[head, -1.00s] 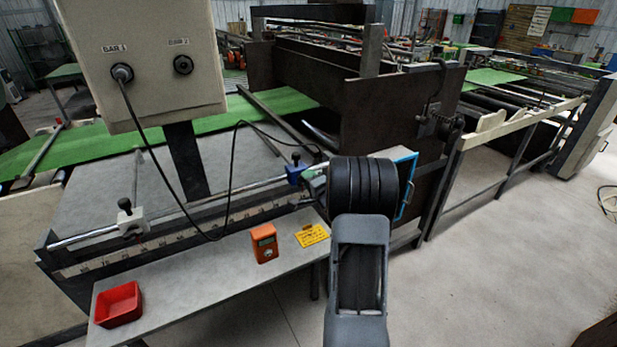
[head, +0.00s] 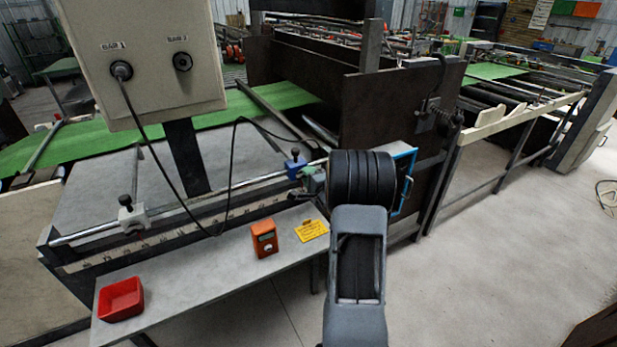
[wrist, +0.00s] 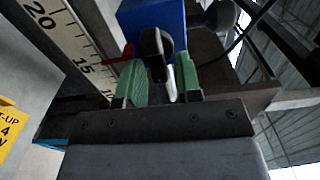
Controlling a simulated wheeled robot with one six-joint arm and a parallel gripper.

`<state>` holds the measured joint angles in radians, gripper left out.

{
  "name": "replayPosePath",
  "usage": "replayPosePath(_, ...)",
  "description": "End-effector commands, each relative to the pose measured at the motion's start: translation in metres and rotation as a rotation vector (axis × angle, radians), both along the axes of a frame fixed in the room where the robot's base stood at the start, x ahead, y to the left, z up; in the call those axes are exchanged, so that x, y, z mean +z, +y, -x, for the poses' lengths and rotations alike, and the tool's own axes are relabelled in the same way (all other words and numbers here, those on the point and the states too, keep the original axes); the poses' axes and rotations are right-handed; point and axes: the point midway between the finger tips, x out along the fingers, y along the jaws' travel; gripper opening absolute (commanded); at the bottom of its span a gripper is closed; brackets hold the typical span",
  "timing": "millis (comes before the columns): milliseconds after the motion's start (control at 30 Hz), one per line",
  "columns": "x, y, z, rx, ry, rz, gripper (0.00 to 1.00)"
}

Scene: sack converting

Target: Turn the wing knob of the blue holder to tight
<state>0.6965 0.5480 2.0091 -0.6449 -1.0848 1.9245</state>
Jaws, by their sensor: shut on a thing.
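The blue holder (head: 295,164) sits on the metal rail above the ruler strip, left of my wrist in the head view. In the wrist view the blue holder (wrist: 152,16) is at the top centre. Its dark wing knob (wrist: 154,46) points toward me, between my green fingertips. My gripper (wrist: 158,76) is shut on the wing knob; the fingers stand on either side of it. In the head view my gripper (head: 313,179) is at the holder, and the knob is hidden there. The knob's exact angle is hard to tell.
A white holder (head: 132,214) with a black knob sits further left on the rail. The shelf in front carries a red bin (head: 121,299), an orange device (head: 264,239) and a yellow card (head: 311,230). A cable hangs from the control box (head: 150,60).

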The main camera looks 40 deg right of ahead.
Motion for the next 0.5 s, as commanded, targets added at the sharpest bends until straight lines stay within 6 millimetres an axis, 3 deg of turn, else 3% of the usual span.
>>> replayPosePath(333, 0.0, 0.0, 0.001, 0.0, 0.001, 0.0, 0.39)
replayPosePath(500, -0.001, 0.002, 0.017, 0.0, 0.0, 0.001, 0.39)
